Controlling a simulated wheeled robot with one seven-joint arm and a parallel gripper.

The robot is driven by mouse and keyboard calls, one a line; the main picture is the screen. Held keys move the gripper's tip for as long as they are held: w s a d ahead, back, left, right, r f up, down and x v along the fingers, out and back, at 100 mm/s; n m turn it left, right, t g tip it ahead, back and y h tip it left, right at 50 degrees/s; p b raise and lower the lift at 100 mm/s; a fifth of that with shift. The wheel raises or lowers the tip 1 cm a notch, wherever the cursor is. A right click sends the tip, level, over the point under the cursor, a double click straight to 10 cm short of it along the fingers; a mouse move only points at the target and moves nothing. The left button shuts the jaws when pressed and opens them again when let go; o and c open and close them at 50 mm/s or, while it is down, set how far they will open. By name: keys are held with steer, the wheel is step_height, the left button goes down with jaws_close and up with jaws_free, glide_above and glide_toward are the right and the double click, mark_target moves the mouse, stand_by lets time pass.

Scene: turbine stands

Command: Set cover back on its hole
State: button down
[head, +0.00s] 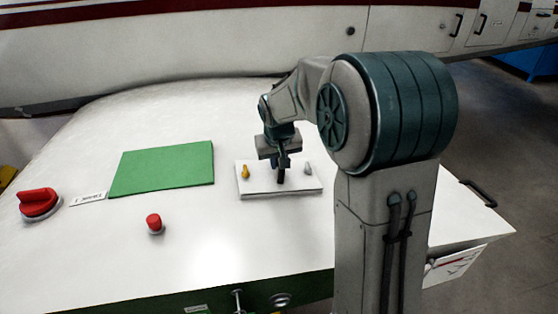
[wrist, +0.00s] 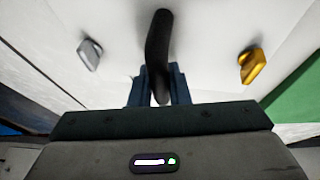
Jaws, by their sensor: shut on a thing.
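The cover (head: 308,187) is a white rectangular plate on or just above the white worktop. It bears a gold knob (head: 245,172) on its left, a silver knob (head: 307,168) on its right and a dark upright handle in the middle. My gripper (head: 282,168) points down at the cover's middle and is shut on this handle. In the wrist view, the black curved handle (wrist: 157,45) stands between the fingers, with the silver knob (wrist: 91,54) left and the gold knob (wrist: 252,65) right. No hole is visible; I cannot tell whether the cover is seated.
A green mat (head: 165,168) lies left of the cover. The worktop (head: 220,245) is clear in front. A pale curved wall (head: 180,50) stands behind.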

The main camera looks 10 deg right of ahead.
steer(key=c, duration=1.3)
jaws_free()
steer(key=shift+s+f, duration=0.25)
steer(key=shift+f, duration=0.25)
steer(key=shift+a, duration=0.1)
steer(key=shift+w+a+r, duration=0.1)
steer(key=shift+a, duration=0.05)
steer(key=shift+o, duration=0.9)
steer(key=shift+a+r+p, duration=0.15)
steer(key=shift+r+p, duration=0.4)
steer(key=shift+r, duration=0.25)
steer(key=shift+s+d+r+p, duration=0.1)
steer(key=shift+s+r+p, duration=0.15)
steer(key=shift+r, duration=0.25)
steer(key=shift+s+d+r+p, duration=0.15)
steer(key=shift+r+p, duration=0.15)
steer(key=shift+r, duration=0.2)
steer(key=shift+p+v, duration=0.9)
steer(key=shift+v, duration=0.9)
